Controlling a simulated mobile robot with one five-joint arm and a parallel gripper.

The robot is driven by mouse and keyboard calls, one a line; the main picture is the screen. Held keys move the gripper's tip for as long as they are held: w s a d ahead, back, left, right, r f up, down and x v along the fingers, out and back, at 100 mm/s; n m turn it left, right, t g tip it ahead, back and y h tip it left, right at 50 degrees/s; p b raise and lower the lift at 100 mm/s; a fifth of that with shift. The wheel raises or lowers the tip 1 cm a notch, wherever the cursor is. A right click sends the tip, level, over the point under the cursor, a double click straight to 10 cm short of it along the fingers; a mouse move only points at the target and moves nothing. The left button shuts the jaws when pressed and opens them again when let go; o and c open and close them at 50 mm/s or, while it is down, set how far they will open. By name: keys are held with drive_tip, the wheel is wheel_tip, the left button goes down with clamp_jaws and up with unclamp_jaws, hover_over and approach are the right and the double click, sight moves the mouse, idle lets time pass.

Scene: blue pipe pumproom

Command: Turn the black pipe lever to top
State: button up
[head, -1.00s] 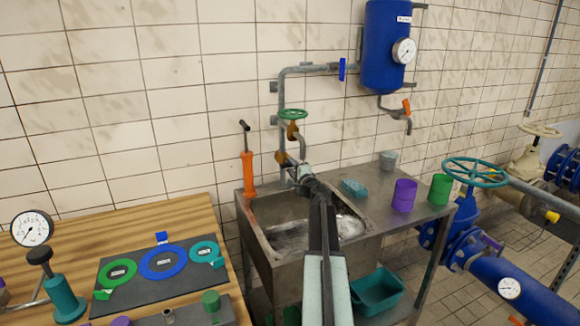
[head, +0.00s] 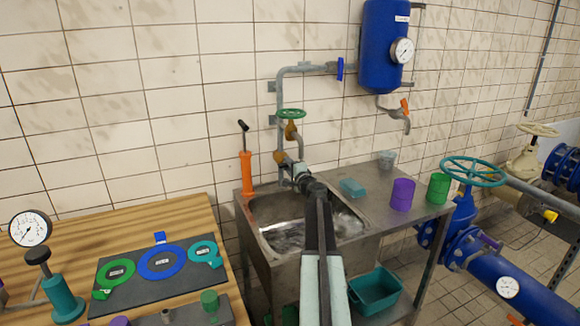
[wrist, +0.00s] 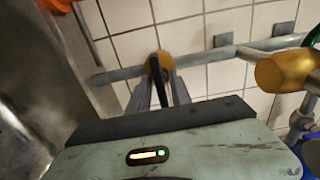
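The black pipe lever (wrist: 161,93) shows in the wrist view as a narrow dark bar in front of a round brass valve body on a grey pipe. My gripper (wrist: 160,80) has its two grey fingers on either side of the lever, apart, with gaps showing beside the bar. The fingertips are close to the brass valve body (wrist: 160,64). In the head view, this brass valve (head: 280,157) shows on the wall pipe above the sink, and my gripper (head: 288,176) reaches towards it. The lever is not clear there, hidden around my gripper.
A metal sink (head: 262,240) lies under my arm. A green handwheel (head: 291,113) sits above the valve, and an orange pump (head: 246,172) stands to the left. Purple (head: 402,195) and green (head: 438,188) cups stand on the counter to the right.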

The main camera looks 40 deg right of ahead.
idle(0.3)
drive_tip(key=v, duration=0.8)
drive_tip(key=shift+f, duration=0.1)
